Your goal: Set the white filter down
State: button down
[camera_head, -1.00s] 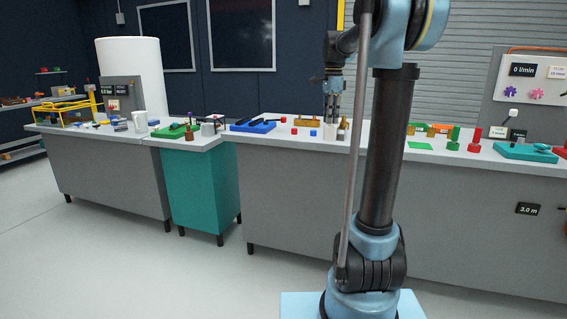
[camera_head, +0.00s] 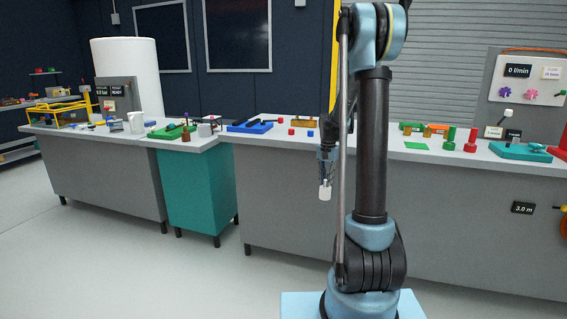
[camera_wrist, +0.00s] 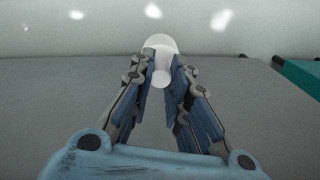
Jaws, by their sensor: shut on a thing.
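The white filter (camera_head: 325,192) is a small white cylinder. It hangs below my gripper (camera_head: 326,170) in the head view, in front of the long grey bench and below its top edge. In the wrist view the filter (camera_wrist: 161,50) sits between the fingertips of my gripper (camera_wrist: 162,72), which is shut on it. The filter is clear of the bench top, with the floor and the bench's grey front behind it.
The long grey bench (camera_head: 290,195) runs behind my arm. On it are a blue tray (camera_head: 250,126), red blocks, a green square (camera_head: 416,146) and a teal fixture (camera_head: 520,151). A teal cabinet (camera_head: 195,190) stands to the left. The floor in front is free.

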notch_tip(320, 180, down, 18)
jog(key=w+n, duration=0.2)
jog(key=n, duration=0.4)
